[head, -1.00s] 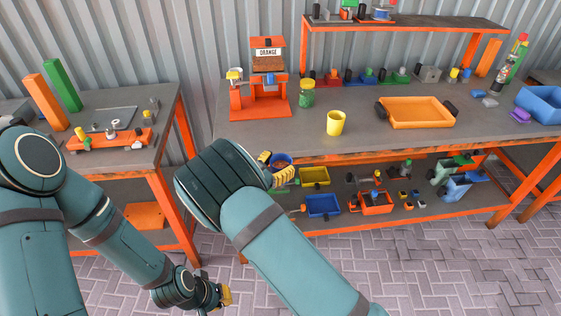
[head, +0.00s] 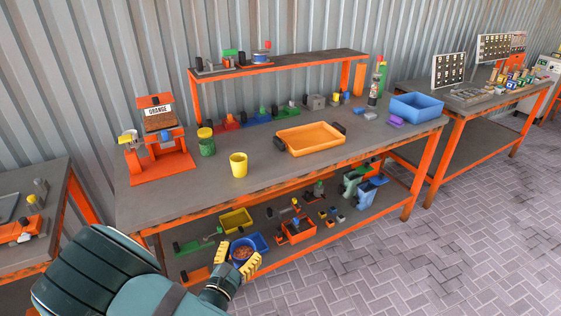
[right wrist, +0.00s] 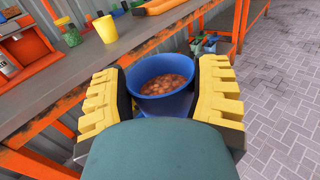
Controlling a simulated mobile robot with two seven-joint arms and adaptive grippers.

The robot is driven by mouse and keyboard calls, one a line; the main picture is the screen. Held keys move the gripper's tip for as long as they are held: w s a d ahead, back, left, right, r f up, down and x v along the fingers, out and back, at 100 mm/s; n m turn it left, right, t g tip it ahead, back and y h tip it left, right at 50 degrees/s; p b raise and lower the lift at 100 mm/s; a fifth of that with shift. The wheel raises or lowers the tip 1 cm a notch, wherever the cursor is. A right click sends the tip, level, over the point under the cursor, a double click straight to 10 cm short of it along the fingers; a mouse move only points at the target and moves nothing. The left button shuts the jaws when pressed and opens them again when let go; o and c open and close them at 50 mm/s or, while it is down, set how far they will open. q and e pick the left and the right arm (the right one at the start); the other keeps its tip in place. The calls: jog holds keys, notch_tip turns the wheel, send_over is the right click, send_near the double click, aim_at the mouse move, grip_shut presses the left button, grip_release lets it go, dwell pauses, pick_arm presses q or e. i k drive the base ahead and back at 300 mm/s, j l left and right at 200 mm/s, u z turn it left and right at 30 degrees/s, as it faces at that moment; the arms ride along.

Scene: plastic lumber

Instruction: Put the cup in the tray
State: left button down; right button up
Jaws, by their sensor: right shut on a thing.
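My right gripper (head: 238,263) is shut on a blue cup (head: 242,253) filled with brownish-orange pellets. It holds the cup upright in front of the workbench, below the tabletop in the head view. In the right wrist view the blue cup (right wrist: 165,104) sits between the two yellow-padded fingers (right wrist: 163,98). A shallow orange tray (head: 284,146) with dark handles lies on the bench top, up and right of the gripper. A yellow cup (head: 239,166) stands left of the tray, and it also shows in the right wrist view (right wrist: 106,30). My left gripper is out of view.
The orange press (head: 160,140) and a green jar (head: 207,145) stand left of the yellow cup. A blue bin (head: 418,106) is at the bench's right end. The bench's front edge (head: 300,172) lies between gripper and tray. Bins crowd the lower shelf.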

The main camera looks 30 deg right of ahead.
aim_at(307, 143)
jog(key=l+u, duration=0.1)
jog(key=l, duration=0.4)
jog(key=l+u, duration=0.15)
jog(key=l, duration=0.35)
jog(key=l+u, duration=0.1)
jog(key=l, duration=0.4)
jog(key=l+u, duration=0.15)
jog(key=l, duration=0.35)
jog(key=k+l+u, duration=0.1)
jog(key=l, duration=0.4)
jog(key=k+l+u, duration=0.15)
jog(key=l, duration=0.35)
jog(key=k+l+u, duration=0.1)
jog(key=l, duration=0.4)
jog(key=k+l+u, duration=0.15)
jog(key=l, duration=0.3)
